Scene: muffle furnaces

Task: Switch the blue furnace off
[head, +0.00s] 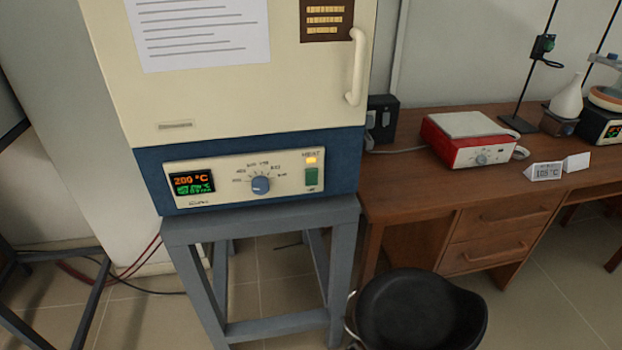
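The blue furnace (260,139) has a cream upper body with a closed door and a blue base, and stands on a grey metal stand. Its display (192,183) is lit and reads 200 °C, with green digits below. A blue-grey dial (261,185) sits in the middle of the panel. The heat lamp (311,160) at the panel's right glows orange. A green rocker switch (311,177) is just below the lamp. Neither of my grippers is in the head view.
The grey stand (262,217) is under the furnace. A black stool (420,312) stands in front, to the right. A wooden desk (410,185) on the right holds a red hotplate (465,150) and a small sign (546,171). A black wall box (382,118) is beside the furnace.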

